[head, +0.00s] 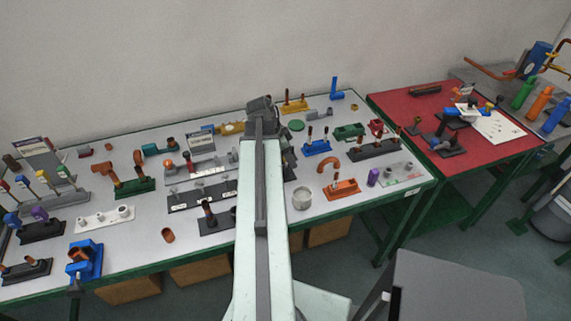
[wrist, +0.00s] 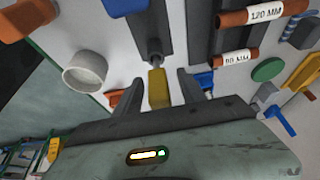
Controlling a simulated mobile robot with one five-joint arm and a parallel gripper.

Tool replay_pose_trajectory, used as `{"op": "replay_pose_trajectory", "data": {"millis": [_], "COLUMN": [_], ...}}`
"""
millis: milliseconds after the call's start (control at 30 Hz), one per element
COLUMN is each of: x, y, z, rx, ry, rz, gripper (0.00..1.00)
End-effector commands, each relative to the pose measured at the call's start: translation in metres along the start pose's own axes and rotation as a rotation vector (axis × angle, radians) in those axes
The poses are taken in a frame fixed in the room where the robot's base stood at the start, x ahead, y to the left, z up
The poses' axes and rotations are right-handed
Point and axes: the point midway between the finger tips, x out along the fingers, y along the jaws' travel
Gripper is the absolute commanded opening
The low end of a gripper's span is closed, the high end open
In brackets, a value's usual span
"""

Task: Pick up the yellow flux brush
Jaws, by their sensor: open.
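In the wrist view, a yellow block-like handle (wrist: 158,92) with a grey metal neck lies between the two dark fingers of my gripper (wrist: 160,83). It looks like the yellow flux brush. The fingers stand apart on either side of it, with visible gaps, and do not grip it. The neck points to a dark bar-shaped holder (wrist: 150,25); I cannot tell whether they touch. In the head view, my gripper (head: 262,106) is over the middle of the white table, and my arm hides the handle and much of what is under it.
A white cup (wrist: 85,70) and a green disc (wrist: 267,70) flank the gripper on the table (head: 140,235). Labelled copper pipes (wrist: 262,12) lie close by. Upright coloured tools, one yellow (head: 41,175), stand in a rack at the far left. A red-topped table (head: 400,100) adjoins at right.

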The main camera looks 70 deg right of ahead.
Motion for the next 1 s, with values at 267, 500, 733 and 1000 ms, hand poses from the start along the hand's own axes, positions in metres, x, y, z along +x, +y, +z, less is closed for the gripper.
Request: {"op": "replay_pose_trajectory", "data": {"millis": [267, 500, 733, 1000], "x": [0.006, 0.005, 0.004, -0.027], "y": [0.000, 0.000, 0.000, 0.000], "z": [0.000, 0.001, 0.000, -0.012], "rx": [-0.001, -0.001, -0.002, -0.002], "ry": [0.000, 0.000, 0.000, 0.000], "rz": [-0.001, -0.001, -0.001, -0.001], "gripper": [0.42, 0.00, 0.00, 0.00]}}
